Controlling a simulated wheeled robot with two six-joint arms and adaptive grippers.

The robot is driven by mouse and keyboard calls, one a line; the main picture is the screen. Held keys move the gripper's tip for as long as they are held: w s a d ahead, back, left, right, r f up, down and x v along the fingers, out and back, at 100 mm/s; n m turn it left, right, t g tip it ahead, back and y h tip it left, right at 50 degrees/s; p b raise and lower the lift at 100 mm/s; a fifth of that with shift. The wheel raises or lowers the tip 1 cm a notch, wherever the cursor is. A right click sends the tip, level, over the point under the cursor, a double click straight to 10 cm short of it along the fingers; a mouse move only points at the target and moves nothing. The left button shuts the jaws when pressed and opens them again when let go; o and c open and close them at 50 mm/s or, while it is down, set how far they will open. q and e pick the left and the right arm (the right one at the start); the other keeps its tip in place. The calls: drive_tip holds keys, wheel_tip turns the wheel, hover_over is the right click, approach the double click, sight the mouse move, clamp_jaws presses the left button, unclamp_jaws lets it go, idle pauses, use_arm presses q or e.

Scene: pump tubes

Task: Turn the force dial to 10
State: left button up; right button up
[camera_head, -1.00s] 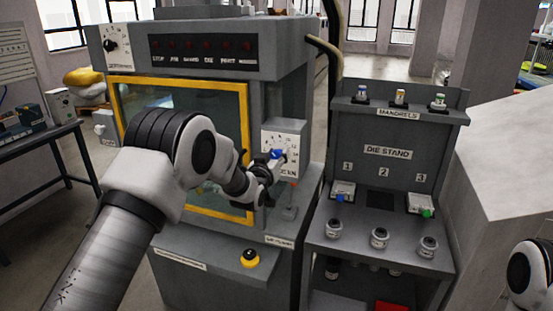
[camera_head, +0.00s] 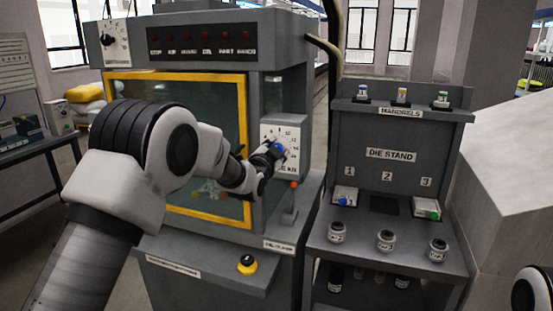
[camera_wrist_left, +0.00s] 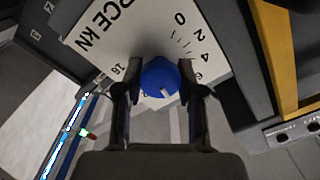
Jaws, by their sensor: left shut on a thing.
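The force dial is a blue round knob (camera_wrist_left: 159,76) on a white scale plate (camera_wrist_left: 105,40). In the head view the knob (camera_head: 279,148) sits on the right front of the grey machine. My left gripper (camera_wrist_left: 160,72) has a finger on each side of the knob and is shut on it. The knob's white mark points down and slightly right in the wrist view, towards my palm. The numbers 0, 2, 4 and 6 show on the right and 16 on the left; the numbers between are hidden by the gripper, so the exact reading cannot be told. My right gripper is not in view.
A lever with an orange tip (camera_head: 294,185) stands just below the plate. The yellow-framed window (camera_head: 243,120) is left of the dial. The die stand (camera_head: 392,115) stands to the right.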

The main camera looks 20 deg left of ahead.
use_arm(q)
drive_tip(key=shift+f+m+b, duration=0.1)
drive_tip(key=shift+m+b, duration=0.85)
drive_tip(key=shift+m, duration=0.75)
drive_tip(key=o, duration=1.1)
drive_tip(key=shift+d, duration=0.1)
drive_tip(key=shift+o, duration=0.2)
drive_tip(key=s, duration=1.2)
drive_tip(key=shift+a, duration=0.2)
